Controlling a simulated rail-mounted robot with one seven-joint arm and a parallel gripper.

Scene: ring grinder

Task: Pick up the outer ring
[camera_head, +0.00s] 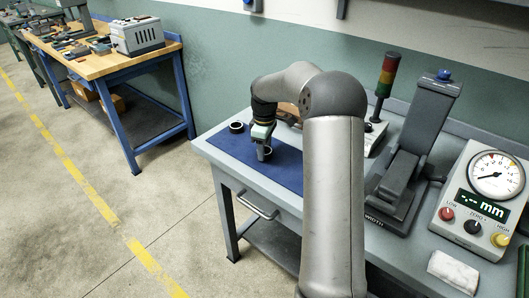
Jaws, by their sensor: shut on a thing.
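My gripper (262,150) reaches down over the blue mat (288,172) near the left end of the grey workbench. It is shut on a small ring (267,151) that shows pale and dark beside the fingers. The ring is at or just above the mat; I cannot tell if it touches. A second ring (237,127), dark with a lighter middle, lies on the mat's far left corner, apart from my gripper. My arm hides part of the mat and bench.
A gauge box (480,203) with a dial and "mm" display stands at the right. A dark grey fixture (412,150) and a red-green signal tower (384,86) stand right of my arm. A wooden bench (88,45) stands farther left.

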